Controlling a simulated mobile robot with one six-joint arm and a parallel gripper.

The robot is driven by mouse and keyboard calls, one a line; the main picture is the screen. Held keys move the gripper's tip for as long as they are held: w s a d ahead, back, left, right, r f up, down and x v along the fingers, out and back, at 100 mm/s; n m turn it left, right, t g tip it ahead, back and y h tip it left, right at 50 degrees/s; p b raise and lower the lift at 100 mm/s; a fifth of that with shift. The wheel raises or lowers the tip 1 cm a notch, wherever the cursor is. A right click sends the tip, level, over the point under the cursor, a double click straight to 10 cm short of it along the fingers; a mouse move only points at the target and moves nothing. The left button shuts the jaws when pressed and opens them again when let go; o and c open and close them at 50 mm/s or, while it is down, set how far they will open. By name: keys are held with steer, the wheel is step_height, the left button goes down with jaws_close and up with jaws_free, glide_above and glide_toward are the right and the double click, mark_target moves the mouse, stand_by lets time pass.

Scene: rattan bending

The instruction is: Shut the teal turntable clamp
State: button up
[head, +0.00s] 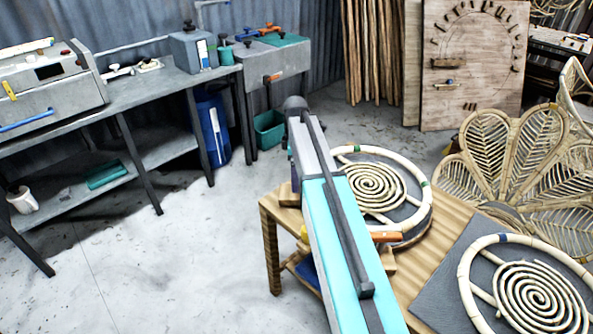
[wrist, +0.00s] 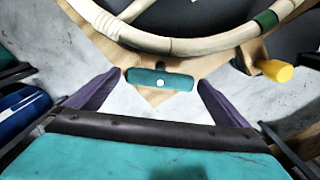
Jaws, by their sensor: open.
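I cannot tell whether the clamp is open or shut. My gripper (wrist: 160,84) is open, its two purple fingers spread to either side of the clamp in the picture. I see no contact. In the head view, my arm hides the clamp. The turntable carries a pale ring and a rattan spiral (head: 375,187) there.
A yellow handle (wrist: 275,70) sticks out right of the clamp. An orange handle (head: 385,237) shows on the wooden table (head: 412,277). A second rattan ring (head: 468,270) with a spiral lies on a grey mat at the right. The floor left of the table is clear.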

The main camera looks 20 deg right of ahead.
steer(key=c, duration=0.9)
steer(key=shift+m, duration=0.3)
steer(key=m, duration=0.8)
steer(key=shift+m+p, duration=0.3)
steer(key=m, duration=0.4)
steer(key=shift+m, duration=2.4)
